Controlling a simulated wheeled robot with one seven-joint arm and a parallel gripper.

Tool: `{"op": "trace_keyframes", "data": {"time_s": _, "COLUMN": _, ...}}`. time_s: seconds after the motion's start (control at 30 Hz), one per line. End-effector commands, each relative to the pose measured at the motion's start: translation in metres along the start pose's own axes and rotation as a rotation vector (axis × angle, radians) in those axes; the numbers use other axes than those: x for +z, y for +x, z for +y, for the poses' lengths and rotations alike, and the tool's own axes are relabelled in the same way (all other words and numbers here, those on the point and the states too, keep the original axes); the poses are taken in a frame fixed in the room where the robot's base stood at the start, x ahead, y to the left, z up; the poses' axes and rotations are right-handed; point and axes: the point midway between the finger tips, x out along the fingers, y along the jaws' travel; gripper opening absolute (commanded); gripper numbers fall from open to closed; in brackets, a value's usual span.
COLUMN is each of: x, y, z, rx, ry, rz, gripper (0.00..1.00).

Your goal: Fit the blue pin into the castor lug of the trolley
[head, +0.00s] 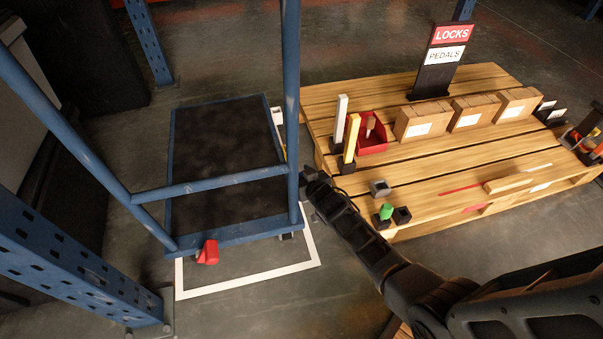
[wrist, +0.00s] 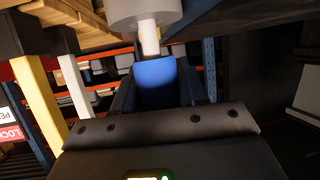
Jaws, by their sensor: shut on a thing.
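The blue pin (wrist: 155,82) is held between the two dark fingers of my gripper (wrist: 156,92) in the wrist view. A white shank (wrist: 149,38) runs up in the picture from its blue part to a grey round part (wrist: 144,10). I cannot tell whether that grey part is the castor lug, or whether the shank is inside it. In the head view my gripper (head: 312,182) is beside the right upright of the blue trolley (head: 225,234), low at its right side. The pin and the lug are hidden there.
A wooden pallet (head: 455,185) stands close on the right, with a yellow post (head: 351,138), a white post (head: 340,118), a red bin (head: 373,146) and cardboard boxes (head: 468,120). A red part (head: 208,252) sits at the trolley's near edge. Blue rack posts stand left.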

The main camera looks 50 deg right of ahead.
Motion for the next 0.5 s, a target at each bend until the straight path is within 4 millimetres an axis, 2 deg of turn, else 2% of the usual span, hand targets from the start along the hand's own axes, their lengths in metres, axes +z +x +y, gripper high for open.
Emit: {"op": "trace_keyframes", "data": {"time_s": 0.5, "x": 0.0115, "y": 0.0050, "z": 0.0003, "rx": 0.000, "ry": 0.000, "rz": 0.001, "gripper": 0.10}}
